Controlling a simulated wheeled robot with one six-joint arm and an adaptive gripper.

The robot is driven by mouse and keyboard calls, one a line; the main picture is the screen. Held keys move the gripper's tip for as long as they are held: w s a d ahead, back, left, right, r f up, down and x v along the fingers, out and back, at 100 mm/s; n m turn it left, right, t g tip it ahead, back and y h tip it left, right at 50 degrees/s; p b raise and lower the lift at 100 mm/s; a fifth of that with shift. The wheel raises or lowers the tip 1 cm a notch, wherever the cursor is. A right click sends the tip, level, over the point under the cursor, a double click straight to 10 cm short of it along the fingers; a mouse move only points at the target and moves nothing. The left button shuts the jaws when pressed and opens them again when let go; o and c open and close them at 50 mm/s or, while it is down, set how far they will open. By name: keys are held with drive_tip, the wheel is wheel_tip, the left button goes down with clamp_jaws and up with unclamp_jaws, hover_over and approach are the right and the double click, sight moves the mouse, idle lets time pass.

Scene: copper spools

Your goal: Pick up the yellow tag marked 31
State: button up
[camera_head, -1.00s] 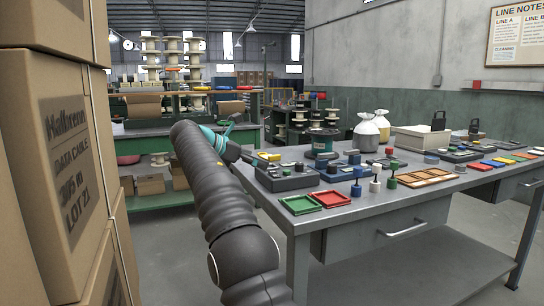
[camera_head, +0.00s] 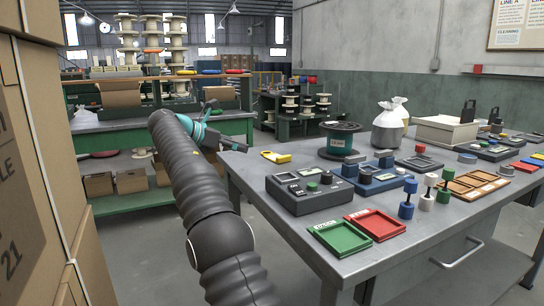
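A yellow tag (camera_head: 276,157) lies flat near the left end of the grey metal table, with a small dark mark on it. Its number is too small to read. My gripper (camera_head: 236,140) is at the end of my dark ribbed arm, past a teal wrist part, left of the yellow tag and apart from it. It is by the table's far left corner. Its fingers are small and partly hidden by the wrist, so I cannot tell whether they are open. I see nothing held in it.
A dark control box (camera_head: 309,190), a green tray (camera_head: 339,238) and a red tray (camera_head: 375,225) stand nearer on the table (camera_head: 268,190). A green wire spool (camera_head: 340,140) stands right of the tag. Stacked cartons (camera_head: 40,130) fill the left side.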

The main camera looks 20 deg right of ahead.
sight(270, 161)
drive_tip(key=x, duration=0.7)
drive_tip(key=shift+s+d+f, duration=0.1)
drive_tip(key=shift+s+d, duration=0.05)
drive_tip(key=shift+d, duration=0.3)
drive_tip(key=shift+f+b+x, duration=0.2)
drive_tip(key=shift+b+x, duration=0.15)
drive_tip(key=shift+x, duration=2.3)
drive_tip(key=shift+s+a, duration=0.1)
drive_tip(key=shift+s, duration=0.05)
clamp_jaws()
